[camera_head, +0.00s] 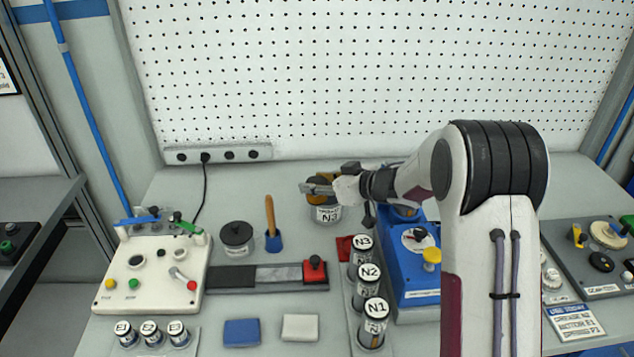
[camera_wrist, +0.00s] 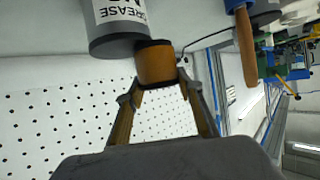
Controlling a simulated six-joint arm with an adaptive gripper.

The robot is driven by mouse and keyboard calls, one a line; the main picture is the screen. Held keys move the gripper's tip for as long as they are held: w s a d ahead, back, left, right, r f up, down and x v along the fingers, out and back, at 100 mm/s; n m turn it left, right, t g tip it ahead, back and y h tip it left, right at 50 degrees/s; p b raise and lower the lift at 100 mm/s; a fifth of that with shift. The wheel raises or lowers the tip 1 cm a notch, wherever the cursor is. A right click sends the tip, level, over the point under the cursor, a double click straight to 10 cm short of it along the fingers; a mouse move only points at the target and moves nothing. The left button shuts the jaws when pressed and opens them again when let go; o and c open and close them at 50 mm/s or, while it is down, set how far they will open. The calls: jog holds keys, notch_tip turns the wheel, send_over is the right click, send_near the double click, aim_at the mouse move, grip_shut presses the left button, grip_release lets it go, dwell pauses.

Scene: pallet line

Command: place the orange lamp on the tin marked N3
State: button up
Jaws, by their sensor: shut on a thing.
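My gripper (camera_head: 314,188) is shut on a small orange cylinder with dark ends, the orange lamp (camera_wrist: 157,64), which also shows partly behind the fingers in the head view (camera_head: 325,181). A grey tin with a dark lid and a white label, GREASE N3 (camera_head: 328,214), stands on the bench just under the gripper. In the wrist view the tin (camera_wrist: 118,38) appears upside down, with the lamp overlapping its lid edge. My gripper (camera_wrist: 156,86) has a finger on each side of the lamp. I cannot tell whether the lamp touches the lid.
A wooden-handled tool in a blue holder (camera_head: 273,242) and a dark lidded pot (camera_head: 237,248) stand left of the tin. A front rack holds white-labelled cylinders, one also marked N3 (camera_head: 362,250). A blue machine (camera_head: 412,278) is at right. A pegboard (camera_head: 350,75) rises behind.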

jog(key=shift+f, duration=0.1)
jog(key=o, duration=1.1)
jog(key=shift+s+d+r, duration=0.25)
jog(key=shift+d+r, duration=0.05)
jog(key=shift+r, duration=0.05)
jog(key=shift+v, duration=3.35)
